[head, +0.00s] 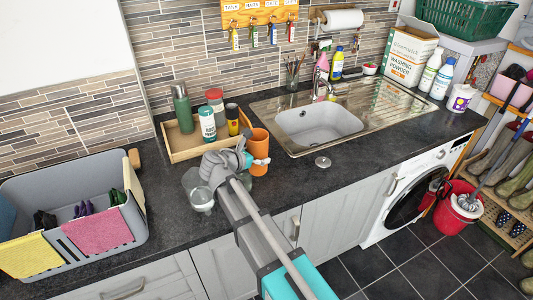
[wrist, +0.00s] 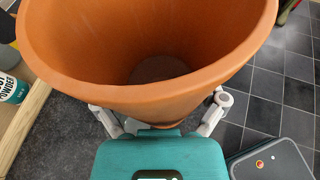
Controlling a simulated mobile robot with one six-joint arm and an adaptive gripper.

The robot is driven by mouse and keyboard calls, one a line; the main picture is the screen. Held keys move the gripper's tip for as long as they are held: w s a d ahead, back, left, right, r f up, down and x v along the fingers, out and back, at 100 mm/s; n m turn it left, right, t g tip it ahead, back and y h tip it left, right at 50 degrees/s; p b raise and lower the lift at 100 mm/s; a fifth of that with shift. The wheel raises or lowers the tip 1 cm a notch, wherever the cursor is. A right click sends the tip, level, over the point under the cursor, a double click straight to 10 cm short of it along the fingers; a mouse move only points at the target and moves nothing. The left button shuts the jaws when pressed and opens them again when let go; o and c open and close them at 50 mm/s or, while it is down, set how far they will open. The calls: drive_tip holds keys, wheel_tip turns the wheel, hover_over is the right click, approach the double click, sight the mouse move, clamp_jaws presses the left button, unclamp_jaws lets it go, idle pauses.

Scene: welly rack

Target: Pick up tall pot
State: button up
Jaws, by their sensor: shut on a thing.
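The tall pot (head: 260,145) is an orange terracotta pot, upright at the front of the dark worktop, right of the wooden tray. In the wrist view the pot (wrist: 150,98) fills the upper middle, and I look down into its empty inside. My gripper (head: 246,160) reaches it from the front left in the head view. In the wrist view my gripper (wrist: 160,115) has a finger on each side of the pot, shut on it. The fingertips are hidden behind the pot. I cannot tell whether its base touches the worktop.
A wooden tray (head: 190,154) with a green flask (head: 183,108), a white-and-teal tub (head: 208,124) and other containers stands behind. Glass jars (head: 201,198) stand close left of my gripper. The sink (head: 318,125) lies to the right, with a round metal plug (head: 323,162) before it.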

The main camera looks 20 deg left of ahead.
drive_tip(key=shift+p+v, duration=0.4)
drive_tip(key=shift+v, duration=0.85)
drive_tip(key=shift+r, duration=0.1)
